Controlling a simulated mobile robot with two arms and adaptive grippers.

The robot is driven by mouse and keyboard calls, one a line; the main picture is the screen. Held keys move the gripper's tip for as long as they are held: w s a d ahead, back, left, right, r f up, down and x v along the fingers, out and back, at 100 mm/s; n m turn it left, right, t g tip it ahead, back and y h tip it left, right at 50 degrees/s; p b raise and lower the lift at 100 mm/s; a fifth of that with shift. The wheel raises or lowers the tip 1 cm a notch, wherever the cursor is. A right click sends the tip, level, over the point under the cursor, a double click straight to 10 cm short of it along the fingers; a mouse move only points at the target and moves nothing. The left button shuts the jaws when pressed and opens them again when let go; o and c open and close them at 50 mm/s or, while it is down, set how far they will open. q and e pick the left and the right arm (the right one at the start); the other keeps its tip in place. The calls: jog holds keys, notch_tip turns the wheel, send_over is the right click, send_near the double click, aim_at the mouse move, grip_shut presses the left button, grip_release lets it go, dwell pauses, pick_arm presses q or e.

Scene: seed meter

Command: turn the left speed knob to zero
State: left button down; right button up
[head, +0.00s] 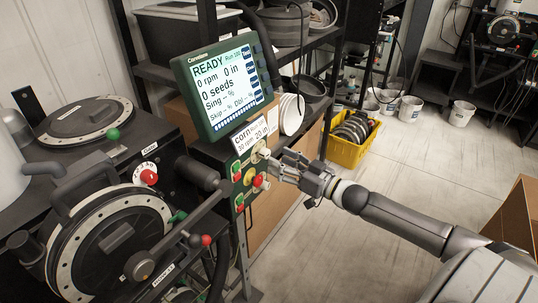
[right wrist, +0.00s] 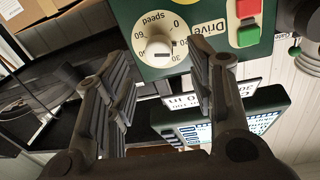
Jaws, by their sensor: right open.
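A pale round speed knob (right wrist: 157,52) sits on a white dial on the green control panel (right wrist: 180,18), which appears upside down in the right wrist view. The dial's numbers include 0, 30 and 60. In the head view this knob (head: 258,152) is near the panel's top, partly hidden by my right gripper (head: 278,162). My right gripper (right wrist: 158,66) is open, with its fingers on either side of the knob in the picture. I cannot tell whether they touch it. My left gripper is not in view.
A green-framed monitor (head: 225,82) reads READY and 0 rpm above the panel. A card (head: 250,135) reads corn, 30 rpm. Seed meter discs (head: 110,240) with levers stand at left.

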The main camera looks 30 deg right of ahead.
aim_at(268, 155)
jog(key=shift+p+x, duration=0.4)
jog(key=shift+x, duration=2.1)
jog(key=shift+c, duration=0.3)
jog(key=c, duration=1)
